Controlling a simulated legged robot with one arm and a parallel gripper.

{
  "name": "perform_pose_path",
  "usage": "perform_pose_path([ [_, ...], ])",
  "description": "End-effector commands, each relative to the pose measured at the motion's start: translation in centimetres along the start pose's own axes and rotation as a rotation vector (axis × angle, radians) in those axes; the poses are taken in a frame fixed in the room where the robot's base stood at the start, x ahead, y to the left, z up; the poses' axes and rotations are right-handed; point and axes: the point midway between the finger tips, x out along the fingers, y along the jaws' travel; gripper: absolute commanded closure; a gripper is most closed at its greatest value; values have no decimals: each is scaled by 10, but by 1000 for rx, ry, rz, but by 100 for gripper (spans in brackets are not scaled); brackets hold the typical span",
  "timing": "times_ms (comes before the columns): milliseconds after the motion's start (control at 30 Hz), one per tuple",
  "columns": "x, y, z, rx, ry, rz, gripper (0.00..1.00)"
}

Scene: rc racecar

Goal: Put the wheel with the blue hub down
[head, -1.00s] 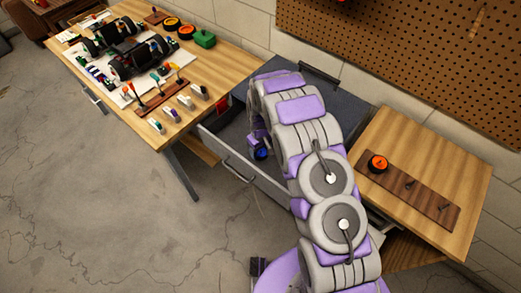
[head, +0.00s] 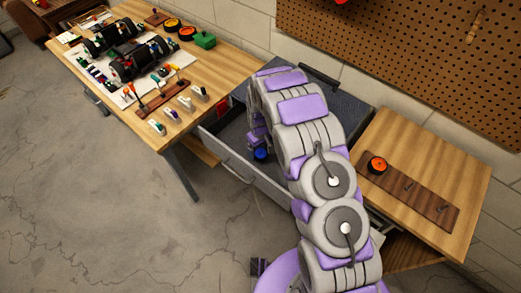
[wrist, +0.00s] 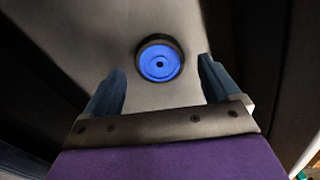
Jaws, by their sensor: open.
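The wheel with the blue hub (wrist: 160,62) has a dark tyre and lies hub-up on a grey surface in the wrist view. In the head view the same wheel (head: 261,154) shows small, inside the open grey drawer (head: 240,165). My gripper (wrist: 161,72) is open, with one blue-grey finger on each side of the wheel's near edge and gaps on both sides. The wheel lies just ahead of the fingers, not clasped. In the head view my arm hides part of the drawer.
A side table (head: 455,175) at right carries a brown peg board (head: 415,195) with an orange-hub wheel (head: 377,165) on one peg. The drawer walls surround my gripper.

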Motion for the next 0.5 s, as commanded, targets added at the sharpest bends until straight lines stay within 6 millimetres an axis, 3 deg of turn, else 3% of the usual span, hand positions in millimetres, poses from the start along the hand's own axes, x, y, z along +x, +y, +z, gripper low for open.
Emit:
perform_pose_path([
  [300,-68,0,-1,0,2,1,10],
  [500,-94,0,-1,0,3,1,10],
])
